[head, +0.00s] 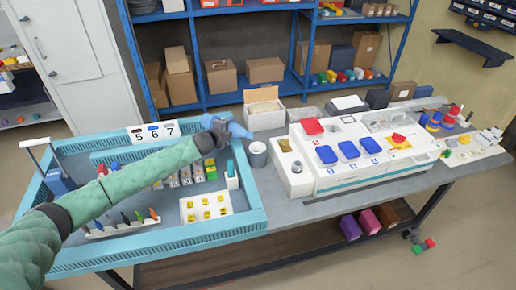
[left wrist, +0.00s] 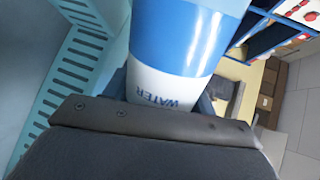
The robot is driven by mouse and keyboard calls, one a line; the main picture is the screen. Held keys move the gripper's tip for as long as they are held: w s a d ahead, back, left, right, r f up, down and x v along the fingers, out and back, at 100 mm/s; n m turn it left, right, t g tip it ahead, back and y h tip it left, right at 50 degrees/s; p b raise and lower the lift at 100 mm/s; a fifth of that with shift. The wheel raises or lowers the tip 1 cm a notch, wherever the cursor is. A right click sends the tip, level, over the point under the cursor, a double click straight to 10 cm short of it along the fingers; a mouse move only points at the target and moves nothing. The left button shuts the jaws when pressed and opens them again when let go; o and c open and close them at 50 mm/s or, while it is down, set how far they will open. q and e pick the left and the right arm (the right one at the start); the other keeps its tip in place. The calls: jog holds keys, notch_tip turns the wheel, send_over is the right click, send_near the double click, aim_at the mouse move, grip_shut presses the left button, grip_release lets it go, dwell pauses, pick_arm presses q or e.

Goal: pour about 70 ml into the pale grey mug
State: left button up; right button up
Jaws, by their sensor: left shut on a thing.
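My left gripper (head: 218,131) reaches across the blue tray and is shut on a blue and white water bottle (head: 238,130). In the left wrist view the bottle (left wrist: 185,45) fills the space between the fingers, and its white band reads "WATER". In the head view the bottle looks tilted, with its far end toward the right, close above the pale grey mug (head: 257,158). The mug stands upright on the grey table, between the blue tray and the white unit. I cannot see the liquid level in the mug or any stream. My right gripper is not in view.
The blue tray (head: 170,245) holds colored blocks, a yellow-dotted plate (head: 207,207) and a row of tools. Right of the mug is a white unit (head: 345,178) with blue and red lids. An open white box (head: 264,118) stands behind the mug. Blue shelves are at the back.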

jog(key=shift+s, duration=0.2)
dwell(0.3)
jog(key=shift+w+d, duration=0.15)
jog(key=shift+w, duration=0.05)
pick_arm(q)
jog(key=shift+r, duration=0.1)
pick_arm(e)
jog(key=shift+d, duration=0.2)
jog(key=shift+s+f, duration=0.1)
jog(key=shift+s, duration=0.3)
pick_arm(q)
jog(key=shift+d, duration=0.1)
